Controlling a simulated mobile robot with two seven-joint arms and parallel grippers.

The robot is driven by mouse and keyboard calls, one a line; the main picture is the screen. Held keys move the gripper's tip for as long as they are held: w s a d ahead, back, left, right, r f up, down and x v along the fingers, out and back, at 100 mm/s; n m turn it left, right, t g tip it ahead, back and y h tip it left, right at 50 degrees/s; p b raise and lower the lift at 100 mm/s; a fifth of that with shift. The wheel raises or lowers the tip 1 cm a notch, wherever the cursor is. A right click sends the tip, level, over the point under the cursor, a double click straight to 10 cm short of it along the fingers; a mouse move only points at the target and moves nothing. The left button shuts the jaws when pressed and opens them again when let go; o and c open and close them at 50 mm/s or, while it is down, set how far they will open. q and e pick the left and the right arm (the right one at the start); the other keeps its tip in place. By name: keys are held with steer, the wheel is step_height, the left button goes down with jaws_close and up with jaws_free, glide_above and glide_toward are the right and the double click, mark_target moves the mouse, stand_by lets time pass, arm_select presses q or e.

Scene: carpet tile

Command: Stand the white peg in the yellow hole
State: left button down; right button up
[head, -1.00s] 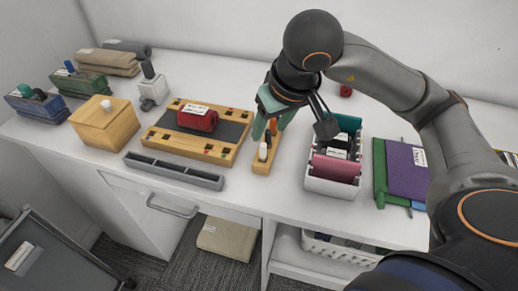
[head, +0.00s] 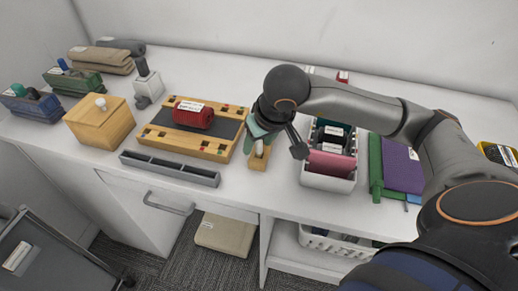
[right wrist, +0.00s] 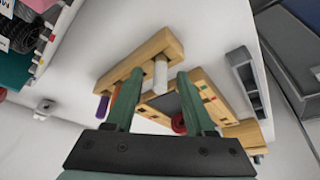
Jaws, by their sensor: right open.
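The white peg (right wrist: 160,72) stands upright in a narrow wooden rack (right wrist: 168,44), with an orange and a purple peg farther along. My right gripper (right wrist: 158,76) has green fingers, is open, and has one finger on each side of the white peg in the right wrist view. I cannot tell whether they touch it. In the head view my right gripper (head: 259,146) covers much of the rack (head: 258,165). The wooden board (head: 165,141) with square holes and small coloured marks lies left of the rack. Which hole is yellow is too small to tell. My left gripper is out of view.
A red labelled cylinder (head: 193,115) lies on the board's dark middle. A grey divided tray (head: 170,168) lies in front of the board. A white bin (head: 327,182) with folders stands right of the rack. A wooden box (head: 100,122) is at the left.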

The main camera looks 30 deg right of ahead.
steer(key=shift+c, duration=0.2)
jaws_close()
stand_by(0.5)
